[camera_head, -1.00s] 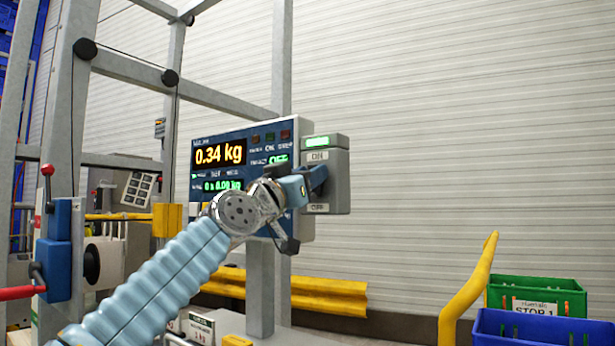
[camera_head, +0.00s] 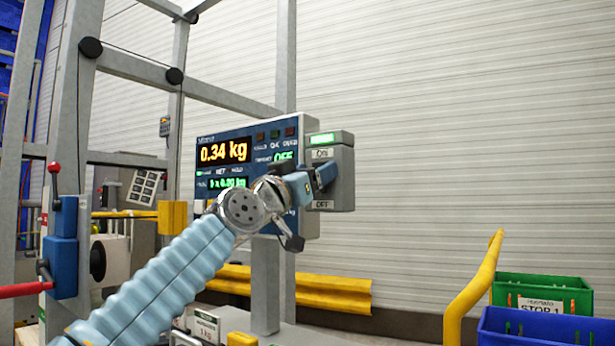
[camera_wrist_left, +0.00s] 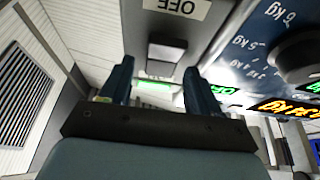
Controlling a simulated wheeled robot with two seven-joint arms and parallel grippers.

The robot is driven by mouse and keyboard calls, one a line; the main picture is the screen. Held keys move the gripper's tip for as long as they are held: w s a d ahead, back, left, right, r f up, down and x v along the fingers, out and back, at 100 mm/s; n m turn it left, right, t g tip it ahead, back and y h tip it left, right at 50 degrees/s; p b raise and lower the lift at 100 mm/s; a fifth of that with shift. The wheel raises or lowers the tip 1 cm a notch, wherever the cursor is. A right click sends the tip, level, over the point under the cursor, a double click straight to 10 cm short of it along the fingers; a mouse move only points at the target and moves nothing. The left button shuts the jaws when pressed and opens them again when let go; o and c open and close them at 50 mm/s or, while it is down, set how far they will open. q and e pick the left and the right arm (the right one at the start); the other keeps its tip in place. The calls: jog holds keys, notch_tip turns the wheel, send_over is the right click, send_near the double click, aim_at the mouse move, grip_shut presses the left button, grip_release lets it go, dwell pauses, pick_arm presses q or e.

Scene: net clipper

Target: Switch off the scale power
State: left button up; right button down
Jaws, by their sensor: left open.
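The scale display (camera_head: 225,140) is a blue-faced panel on a post, lit with 0.34 kg and a green OFF word. On its right side is a grey switch box (camera_head: 343,172) with a lit green lamp (camera_head: 325,138), an ON label above and an OFF label (camera_head: 323,204) below. My left gripper (camera_head: 325,176) is at the front of this box, between the labels, hiding the switch. In the left wrist view, its two fingers (camera_wrist_left: 160,85) are apart and empty. Contact cannot be told. My right gripper is out of view.
A yellow rail (camera_head: 335,290) runs below the display. Green (camera_head: 540,290) and blue (camera_head: 550,330) crates are at the lower right. The space right of the switch box is clear.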

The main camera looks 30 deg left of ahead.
pick_arm(q)
jog(key=b+v, duration=0.4)
jog(key=v, duration=0.9)
jog(key=shift+s, duration=0.4)
jog(key=shift+f, duration=0.15)
